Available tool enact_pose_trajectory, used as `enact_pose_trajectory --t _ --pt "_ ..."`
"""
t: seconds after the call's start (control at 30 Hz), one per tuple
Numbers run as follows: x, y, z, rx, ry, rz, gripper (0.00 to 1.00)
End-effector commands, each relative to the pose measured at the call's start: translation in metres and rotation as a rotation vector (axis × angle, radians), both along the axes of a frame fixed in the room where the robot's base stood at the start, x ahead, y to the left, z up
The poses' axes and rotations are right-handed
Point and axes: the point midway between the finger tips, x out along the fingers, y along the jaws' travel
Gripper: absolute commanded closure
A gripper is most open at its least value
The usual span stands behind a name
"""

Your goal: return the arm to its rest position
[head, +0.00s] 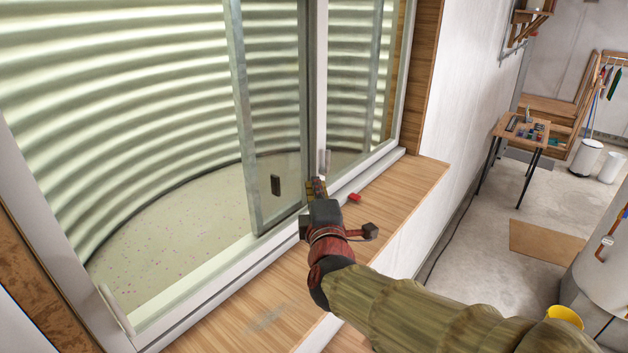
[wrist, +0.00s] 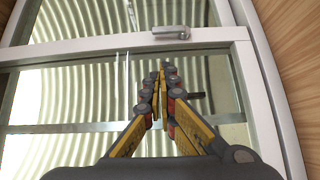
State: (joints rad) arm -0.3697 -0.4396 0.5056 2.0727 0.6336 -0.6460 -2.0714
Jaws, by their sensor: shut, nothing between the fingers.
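My arm (head: 420,310) reaches from the lower right of the head view over a wooden window sill. My gripper (head: 317,187) is at its far end, by the window frame, in front of the edge of a glazed sash. In the wrist view my gripper (wrist: 162,75) shows yellow and dark fingers with their tips together and nothing held. The window frame and glass lie beyond the tips. I cannot tell whether the tips touch the frame.
The sash (head: 270,120) stands ajar with a dark handle (head: 276,185). A light handle (head: 324,162) is just above my gripper. A small red object (head: 354,198) lies on the sill (head: 405,185). A table (head: 524,130), bins and a large tank (head: 605,270) stand at right; floor between is fairly clear.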

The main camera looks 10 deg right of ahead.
Motion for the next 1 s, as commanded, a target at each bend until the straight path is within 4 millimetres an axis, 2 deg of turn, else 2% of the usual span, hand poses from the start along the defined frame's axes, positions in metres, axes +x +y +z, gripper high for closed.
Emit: enact_pose_trajectory --t 0.17,0.27,0.37,0.5,0.63,0.8,1.0 --pt "-0.011 -0.001 0.0 0.064 0.029 0.024 1.0" --pt "-0.023 -0.001 -0.005 0.193 0.098 0.062 1.0" --pt "-0.044 -0.004 -0.016 0.365 0.211 0.091 1.0" --pt "-0.083 -0.013 -0.038 0.604 0.397 0.066 1.0" --pt "-0.129 -0.031 -0.063 0.813 0.569 -0.04 1.0" --pt "-0.194 -0.061 -0.098 1.051 0.744 -0.279 1.0" --pt "-0.259 -0.095 -0.126 1.242 0.828 -0.578 1.0"
